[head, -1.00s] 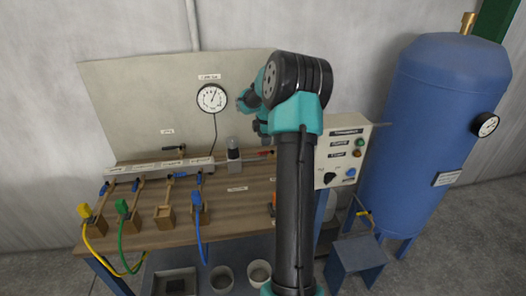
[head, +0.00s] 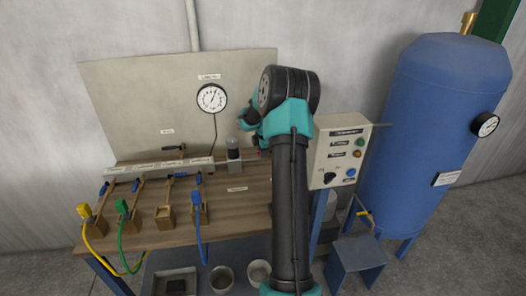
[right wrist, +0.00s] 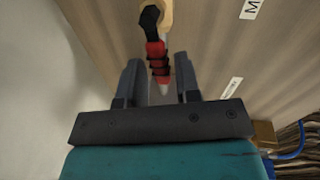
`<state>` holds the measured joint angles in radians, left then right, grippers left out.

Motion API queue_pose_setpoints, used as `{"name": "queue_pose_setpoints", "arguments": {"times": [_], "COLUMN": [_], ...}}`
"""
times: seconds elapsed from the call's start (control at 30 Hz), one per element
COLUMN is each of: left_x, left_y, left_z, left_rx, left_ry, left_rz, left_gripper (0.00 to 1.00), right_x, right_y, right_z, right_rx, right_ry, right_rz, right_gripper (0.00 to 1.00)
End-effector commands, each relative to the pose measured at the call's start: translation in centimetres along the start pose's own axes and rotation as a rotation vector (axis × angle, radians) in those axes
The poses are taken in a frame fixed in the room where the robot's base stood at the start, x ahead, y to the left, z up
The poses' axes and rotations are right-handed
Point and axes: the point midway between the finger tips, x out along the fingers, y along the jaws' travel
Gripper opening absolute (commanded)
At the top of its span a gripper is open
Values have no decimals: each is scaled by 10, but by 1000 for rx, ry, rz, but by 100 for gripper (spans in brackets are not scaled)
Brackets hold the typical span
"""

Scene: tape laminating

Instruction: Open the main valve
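The main valve's red-and-black lever handle (right wrist: 158,55) shows in the right wrist view, with its black end on a brass-coloured valve part. In the head view only a bit of red shows at the back right of the bench, mostly hidden by my arm. My right gripper (right wrist: 157,68) is open, with one finger on each side of the handle. The handle lies between the fingers, with gaps on both sides. In the head view my right arm hides the gripper's fingers. My left gripper is in neither view.
The wooden bench (head: 240,200) carries several blue-handled valves at left, with yellow, green and blue hoses. A pressure gauge (head: 211,98) hangs on the back panel. A control box (head: 340,152) and blue tank (head: 425,120) stand at right.

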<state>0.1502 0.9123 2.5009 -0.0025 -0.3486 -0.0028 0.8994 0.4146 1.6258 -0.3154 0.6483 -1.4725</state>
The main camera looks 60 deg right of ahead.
Motion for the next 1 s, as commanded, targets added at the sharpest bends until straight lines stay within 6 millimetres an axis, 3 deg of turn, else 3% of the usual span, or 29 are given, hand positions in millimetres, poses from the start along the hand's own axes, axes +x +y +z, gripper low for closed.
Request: {"name": "queue_pose_setpoints", "arguments": {"times": [0.3,0.7,1.0], "left_x": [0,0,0], "left_y": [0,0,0], "left_z": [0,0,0], "left_rx": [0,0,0], "left_ry": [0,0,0], "left_rz": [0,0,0], "left_gripper": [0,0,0], "right_x": [0,0,1], "right_y": [0,0,6], "right_z": [0,0,0], "right_rx": [0,8,119], "right_ry": [0,-2,-23], "right_rz": [0,0,1], "right_gripper": [0,0,0]}}
